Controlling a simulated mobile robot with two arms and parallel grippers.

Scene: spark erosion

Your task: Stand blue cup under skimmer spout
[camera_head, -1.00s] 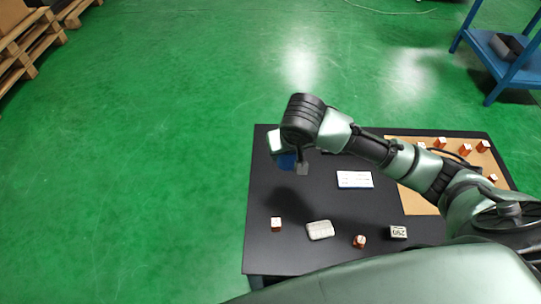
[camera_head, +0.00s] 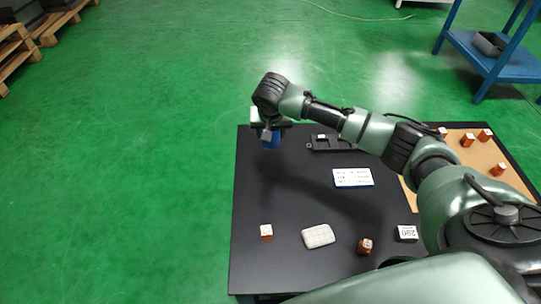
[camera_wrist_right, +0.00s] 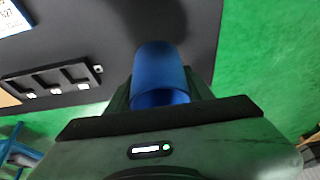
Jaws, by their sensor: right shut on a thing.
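My right gripper (camera_head: 268,132) is shut on the blue cup (camera_head: 271,142), over the far left part of the black table. The cup shows as a blue cylinder between the fingers in the right wrist view (camera_wrist_right: 160,75). It appears to be held above the tabletop, with a dark shadow nearer the front. Whether it stands exactly upright I cannot tell. I cannot make out a skimmer or spout in either view. My left gripper is not in view.
A black slotted tray (camera_head: 330,143) and a white card (camera_head: 352,177) lie on the table (camera_head: 262,195). Near the front are a pale rounded block (camera_head: 318,237), small brown blocks (camera_head: 266,232) and a labelled block (camera_head: 407,233). A tan board (camera_head: 455,165) is at right.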

